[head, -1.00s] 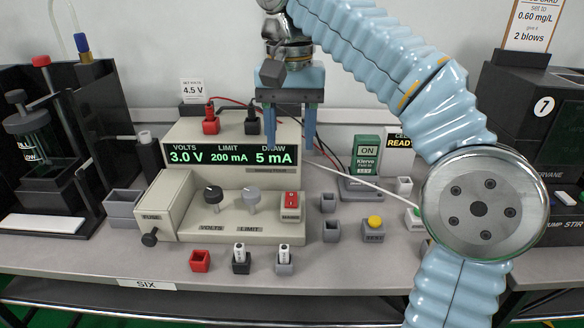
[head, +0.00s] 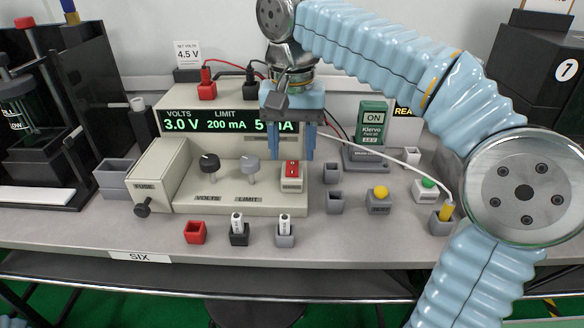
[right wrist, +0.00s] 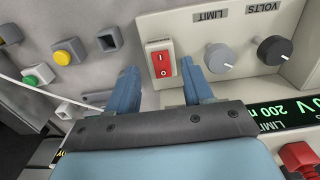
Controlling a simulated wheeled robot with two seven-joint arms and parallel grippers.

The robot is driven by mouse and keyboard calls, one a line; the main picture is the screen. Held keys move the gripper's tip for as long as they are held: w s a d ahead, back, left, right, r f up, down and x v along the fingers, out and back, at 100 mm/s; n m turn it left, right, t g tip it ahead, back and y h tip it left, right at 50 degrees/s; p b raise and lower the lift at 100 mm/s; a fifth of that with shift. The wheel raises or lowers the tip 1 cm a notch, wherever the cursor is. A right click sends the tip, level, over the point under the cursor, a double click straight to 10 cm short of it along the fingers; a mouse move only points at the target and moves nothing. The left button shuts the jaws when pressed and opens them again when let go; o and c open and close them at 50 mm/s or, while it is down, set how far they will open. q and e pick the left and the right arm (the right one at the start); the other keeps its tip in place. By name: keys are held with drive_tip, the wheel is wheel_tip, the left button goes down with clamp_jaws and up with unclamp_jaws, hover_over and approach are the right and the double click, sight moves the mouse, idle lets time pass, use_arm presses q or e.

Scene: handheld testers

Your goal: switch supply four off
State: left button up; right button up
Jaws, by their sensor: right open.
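A beige power supply (head: 240,201) stands on the bench, with a lit display (head: 205,123) reading 3.0 V and 200 mA; the draw reading is partly hidden by my right gripper. Its red rocker switch (head: 291,169) is at the panel's right end, and shows in the right wrist view (right wrist: 160,62) with white marks. My right gripper (head: 293,155) is open and empty, pointing down over the switch. In the right wrist view the fingertips (right wrist: 162,84) lie either side of the switch's line, apart from it. My left gripper is out of view.
Voltage and limit knobs (head: 209,163) sit left of the switch. A yellow button (head: 380,193) and a green button (head: 428,183) stand to the right, near a white cable. Small red, black and grey holders (head: 195,232) line the front. A green meter (head: 371,125) reads ON.

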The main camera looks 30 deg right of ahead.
sight(292, 173)
drive_tip(key=shift+f, duration=1.75)
